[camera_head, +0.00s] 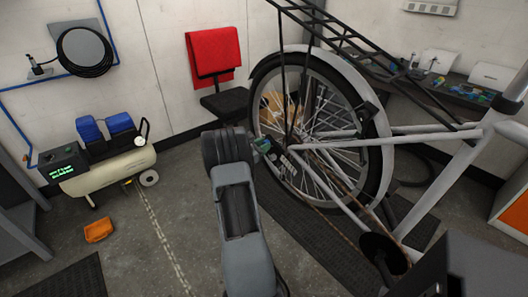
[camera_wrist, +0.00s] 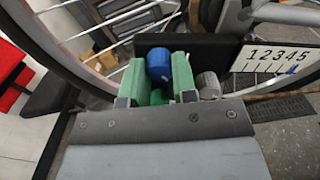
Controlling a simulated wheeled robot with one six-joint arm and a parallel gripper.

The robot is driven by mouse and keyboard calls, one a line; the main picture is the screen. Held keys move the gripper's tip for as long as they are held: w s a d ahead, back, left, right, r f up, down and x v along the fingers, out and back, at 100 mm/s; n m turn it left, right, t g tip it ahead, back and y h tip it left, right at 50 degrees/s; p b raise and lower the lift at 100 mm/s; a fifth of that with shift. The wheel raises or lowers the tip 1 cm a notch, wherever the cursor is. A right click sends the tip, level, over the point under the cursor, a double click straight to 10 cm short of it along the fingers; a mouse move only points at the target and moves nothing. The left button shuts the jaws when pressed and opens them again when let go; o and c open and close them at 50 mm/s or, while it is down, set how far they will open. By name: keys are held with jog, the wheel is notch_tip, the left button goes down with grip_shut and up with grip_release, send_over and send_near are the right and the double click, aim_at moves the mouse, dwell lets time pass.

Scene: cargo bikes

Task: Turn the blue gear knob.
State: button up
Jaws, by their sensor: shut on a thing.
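The blue gear knob (camera_wrist: 158,63) is between the green fingers of my gripper (camera_wrist: 160,72) in the wrist view. My gripper is shut on it; the fingers partly hide it. To its right is a white scale plate (camera_wrist: 270,58) marked 1 to 5. A small blue pointer (camera_wrist: 293,70) stands below the digits, at about the 4. In the head view my gripper (camera_head: 262,146) reaches the rear wheel hub area. The knob cannot be made out clearly there.
The bike's rear wheel (camera_head: 325,120) and grey frame (camera_head: 430,135) are close to my arm. A grey knob (camera_wrist: 208,85) is right beside my fingers. An air compressor (camera_head: 108,165) and orange tray (camera_head: 99,230) are at left.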

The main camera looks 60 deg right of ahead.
jog(key=m+b, duration=0.2)
jog(key=b, duration=0.2)
jog(key=m+b, duration=0.3)
jog(key=b, duration=0.1)
jog(key=m+b, duration=0.3)
jog(key=b, duration=0.1)
jog(key=shift+f+b, duration=0.3)
jog(key=shift+f, duration=0.05)
jog(key=shift+r+m, duration=0.1)
jog(key=shift+m, duration=0.3)
jog(key=o, duration=0.9)
jog(key=shift+a+r, duration=0.1)
jog(key=shift+r, duration=0.15)
jog(key=shift+o, duration=0.2)
jog(key=v, duration=1.3)
jog(key=shift+w+a+p, duration=0.2)
jog(key=shift+a+p, duration=0.15)
jog(key=shift+p, duration=0.1)
